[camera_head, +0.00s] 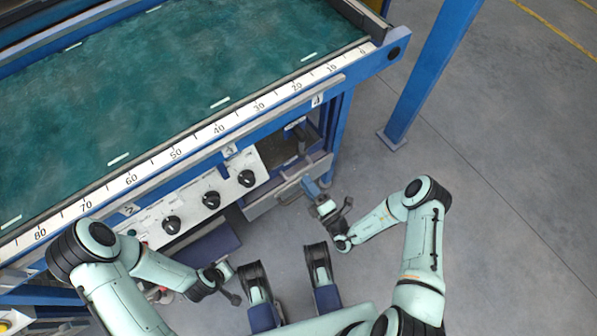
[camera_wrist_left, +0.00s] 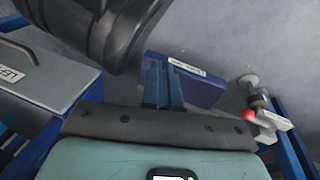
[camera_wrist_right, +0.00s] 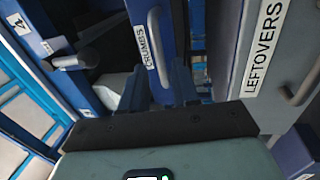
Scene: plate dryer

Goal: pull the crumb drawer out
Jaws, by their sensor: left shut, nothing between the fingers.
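In the right wrist view the crumb drawer (camera_wrist_right: 138,18) is a narrow blue front with a white CRUMBS label and a pale bar handle (camera_wrist_right: 153,40). My right gripper (camera_wrist_right: 160,88) is open. Its two blue fingers lie either side of the handle's near end in that view; I cannot tell whether they touch it. In the head view the right gripper (camera_head: 311,188) is at the front of the machine, by a grey drawer. I cannot make out the crumb drawer's label there. My left gripper (camera_wrist_left: 165,82) is shut and empty, close to a blue labelled panel (camera_wrist_left: 195,82).
The grey LEFTOVERS drawer (camera_wrist_right: 250,25) with its own handle is just right of the crumb drawer. A panel with black knobs (camera_head: 211,200) is on the machine front. A blue post (camera_head: 430,70) stands at upper right. The floor (camera_head: 510,210) at right is clear.

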